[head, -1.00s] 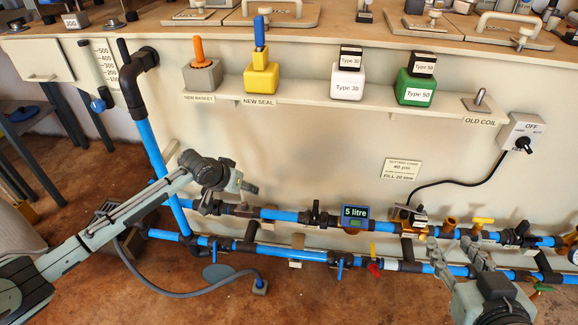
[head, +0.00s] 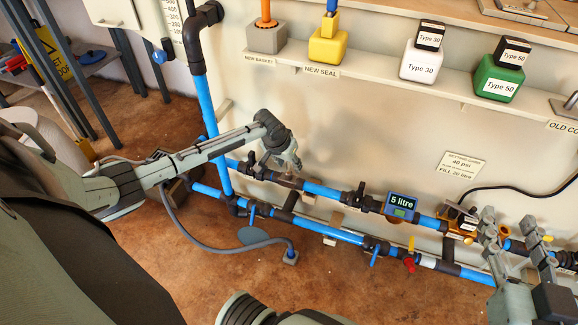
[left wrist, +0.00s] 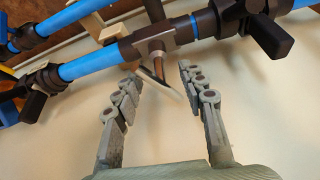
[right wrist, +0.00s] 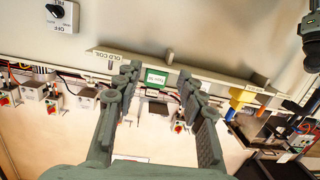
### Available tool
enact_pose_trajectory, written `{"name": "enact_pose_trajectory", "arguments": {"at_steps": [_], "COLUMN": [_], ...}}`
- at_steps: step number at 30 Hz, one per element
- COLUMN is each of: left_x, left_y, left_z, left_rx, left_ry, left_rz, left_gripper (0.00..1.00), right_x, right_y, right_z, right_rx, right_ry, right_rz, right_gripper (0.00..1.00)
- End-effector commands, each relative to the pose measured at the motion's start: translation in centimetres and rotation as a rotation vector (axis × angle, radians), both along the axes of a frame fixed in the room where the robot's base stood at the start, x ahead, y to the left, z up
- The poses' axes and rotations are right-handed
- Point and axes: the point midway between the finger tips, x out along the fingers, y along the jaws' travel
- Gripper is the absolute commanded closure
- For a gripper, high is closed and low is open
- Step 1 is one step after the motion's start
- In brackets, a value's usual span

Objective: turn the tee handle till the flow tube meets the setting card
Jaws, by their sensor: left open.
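My left gripper (head: 285,162) is open just above the upper blue pipe. In the left wrist view its spread fingers (left wrist: 160,78) point at a brown tee fitting (left wrist: 157,40) with a coppery stem and thin dark lever, perhaps the tee handle; no contact is clear. The setting card (head: 461,163) is on the wall, reading 40 psi and fill 20 litre. A graduated scale (head: 172,14), likely the flow tube's, is cut off at the top left; its level is unreadable. My right gripper (head: 510,232) is open over the pipes at right; its fingers (right wrist: 157,76) look empty.
A 5 litre meter (head: 401,206) sits on the upper pipe beside a black valve (head: 357,198). A lower blue pipe (head: 330,232) runs in front. A grey hose (head: 195,233) lies over the floor.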

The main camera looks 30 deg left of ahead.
Motion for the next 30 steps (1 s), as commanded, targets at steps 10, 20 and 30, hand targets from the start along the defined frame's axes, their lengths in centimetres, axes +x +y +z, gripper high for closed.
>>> {"name": "enact_pose_trajectory", "arguments": {"at_steps": [10, 20, 30], "left_x": [0.33, 0.30, 0.31], "left_y": [0.00, 0.00, -0.05], "left_z": [-0.66, -0.65, -0.65], "left_rx": [0.001, 0.000, -0.001], "left_ry": [-0.002, -0.001, -0.001], "left_rz": [-0.001, 0.000, 0.000], "left_gripper": [0.59, 0.86, 1.00], "right_x": [0.01, 0.01, 0.01], "right_y": [0.57, 0.55, 0.53], "right_z": [1.25, 1.23, 1.24], "right_rx": [0.025, 0.025, 0.024], "right_ry": [-0.055, -0.054, -0.053], "right_rz": [0.011, 0.011, 0.011], "right_gripper": [0.60, 0.60, 0.60]}}
